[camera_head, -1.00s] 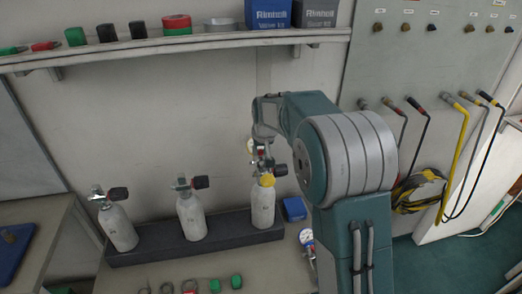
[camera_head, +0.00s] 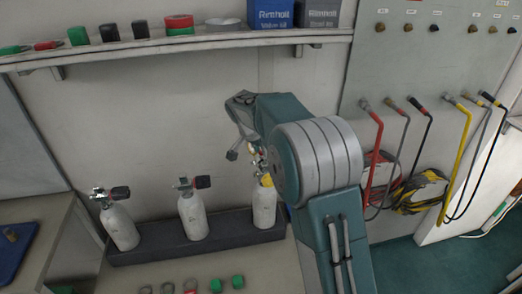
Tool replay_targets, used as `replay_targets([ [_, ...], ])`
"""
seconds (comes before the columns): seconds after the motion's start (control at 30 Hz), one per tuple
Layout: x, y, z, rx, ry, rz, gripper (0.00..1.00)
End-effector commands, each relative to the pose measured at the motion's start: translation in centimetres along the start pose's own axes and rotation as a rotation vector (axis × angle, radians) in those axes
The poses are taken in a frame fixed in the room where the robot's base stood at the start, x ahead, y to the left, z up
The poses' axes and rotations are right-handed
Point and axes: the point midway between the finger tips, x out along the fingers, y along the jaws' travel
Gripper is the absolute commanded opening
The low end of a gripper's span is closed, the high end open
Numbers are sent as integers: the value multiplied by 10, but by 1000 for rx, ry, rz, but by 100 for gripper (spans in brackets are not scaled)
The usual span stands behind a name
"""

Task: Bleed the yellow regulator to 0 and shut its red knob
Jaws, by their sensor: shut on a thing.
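The yellow regulator (camera_head: 266,181) sits on top of the right-hand grey-white cylinder (camera_head: 264,205). Small red and brass parts show just above it. Its red knob cannot be made out clearly, and my arm covers the regulator's right side. My gripper (camera_head: 254,150) is at the regulator's upper part, in front of the wall. It is shut on a small part there, mostly hidden by the gripper and arm; which part is hard to tell. A dark stubby piece (camera_head: 232,155) sticks out at the left of the gripper.
Two more cylinders, left (camera_head: 121,229) and middle (camera_head: 193,216), stand in the dark rack (camera_head: 160,243) with dark-knobbed valves. Several rings and green caps lie on the bench front. A shelf (camera_head: 180,44) runs above. Hoses (camera_head: 460,150) hang on the right panel.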

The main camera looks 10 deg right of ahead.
Motion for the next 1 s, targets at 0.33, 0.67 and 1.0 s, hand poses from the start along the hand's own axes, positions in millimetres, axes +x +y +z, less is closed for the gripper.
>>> replay_targets([
  [0.33, 3, -1, 2, 153, -5, 68, 0],
  [0.67, 2, -1, 2, 190, -6, 83, 0],
  [1.0, 2, -1, 2, 190, -5, 83, 52],
])
